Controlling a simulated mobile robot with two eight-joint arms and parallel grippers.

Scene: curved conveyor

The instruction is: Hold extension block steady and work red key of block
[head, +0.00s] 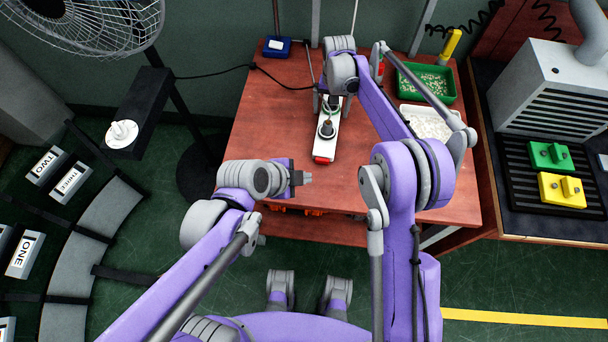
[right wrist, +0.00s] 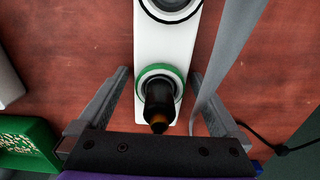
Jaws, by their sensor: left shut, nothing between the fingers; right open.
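The white extension block (head: 325,142) lies lengthwise on the red-brown table, with the red key (head: 323,160) at its near end. Dark plugs stand in its sockets. In the right wrist view the block (right wrist: 180,50) shows a green-ringed socket with a black plug (right wrist: 160,100); the red key is out of that view. My right gripper (right wrist: 160,74) is open, one finger on each side of the block, with gaps to both. My left gripper (head: 306,178) is shut and empty, near the table's front edge, a little nearer and left of the red key.
A green tray (head: 443,97) and a white tray (head: 407,118) of small parts are at the table's right. A blue box (head: 277,46) with a cable sits at back left. A fan (head: 85,22) stands left. The table left of the block is clear.

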